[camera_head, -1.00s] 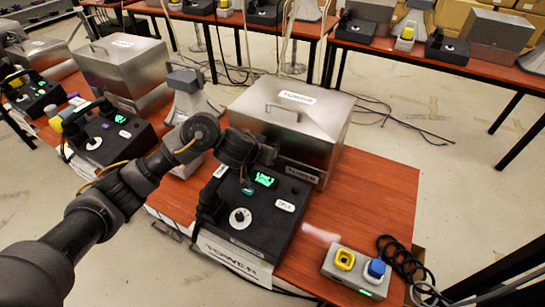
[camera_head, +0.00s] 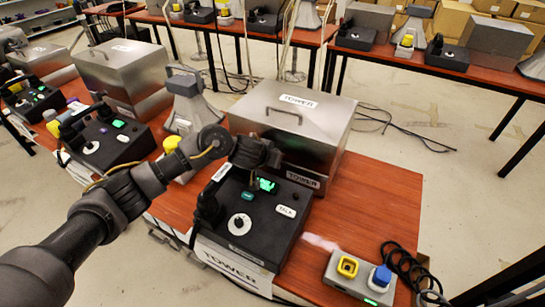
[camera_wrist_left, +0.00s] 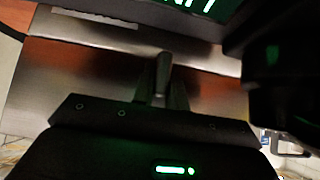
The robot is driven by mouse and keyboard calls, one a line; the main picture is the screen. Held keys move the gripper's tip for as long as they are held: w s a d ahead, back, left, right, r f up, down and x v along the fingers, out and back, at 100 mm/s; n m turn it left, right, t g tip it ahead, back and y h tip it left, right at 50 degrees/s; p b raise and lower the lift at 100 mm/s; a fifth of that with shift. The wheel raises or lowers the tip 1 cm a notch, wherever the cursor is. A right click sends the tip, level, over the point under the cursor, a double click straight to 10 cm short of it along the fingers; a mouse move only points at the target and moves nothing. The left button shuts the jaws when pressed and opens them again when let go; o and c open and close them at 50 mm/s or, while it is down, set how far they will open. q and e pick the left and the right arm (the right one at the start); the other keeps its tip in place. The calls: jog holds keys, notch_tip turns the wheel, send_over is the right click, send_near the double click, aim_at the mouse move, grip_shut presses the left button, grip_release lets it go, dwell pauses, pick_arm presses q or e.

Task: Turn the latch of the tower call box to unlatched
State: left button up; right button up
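The tower call box is a black desk unit (camera_head: 262,222) with a TOWER label on its front, a white round dial, a TALK button and a lit green display (camera_head: 267,185). A steel lidded box (camera_head: 290,120), also marked TOWER, stands behind it. My left gripper (camera_head: 257,158) is over the unit's back edge, beside the steel box's front. In the left wrist view its narrow fingers (camera_wrist_left: 162,82) look close together in front of a steel surface (camera_wrist_left: 100,75). The latch is not clearly seen, and I cannot tell whether the fingers touch it. My right gripper is out of view.
A grey two-button box (camera_head: 358,278) with yellow and blue buttons and a coiled black cord (camera_head: 402,265) sit at the table's front right. Another black call unit (camera_head: 108,140) and steel box (camera_head: 122,78) stand left. Bare red tabletop (camera_head: 370,190) is right of the steel box.

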pick_arm(q)
grip_shut()
jog(key=shift+d, duration=0.2)
jog(key=shift+a, duration=0.15)
jog(key=shift+s+m+y+p, duration=0.1)
jog(key=shift+m+y+p, duration=0.2)
jog(key=shift+y+p, duration=0.25)
jog(key=shift+f+m+t+y, duration=0.15)
jog(key=shift+m+t+y, duration=0.15)
jog(key=shift+t+y, duration=0.2)
jog(key=shift+d+f+m+t+y+b, duration=0.15)
jog(key=shift+d+m+t+y+b, duration=0.2)
jog(key=shift+y+b, duration=0.55)
jog(key=shift+a+m+t+y+b, duration=0.1)
jog(key=shift+m+t+y+b, duration=0.4)
jog(key=shift+b, duration=0.75)
